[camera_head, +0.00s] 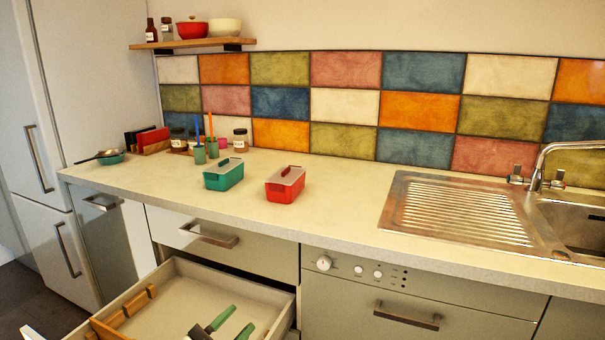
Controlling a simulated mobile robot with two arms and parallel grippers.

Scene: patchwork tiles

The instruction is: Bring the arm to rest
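What my arms hold, if anything, is hidden.
A sink (575,225) is at right. The open drawer juts forward.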

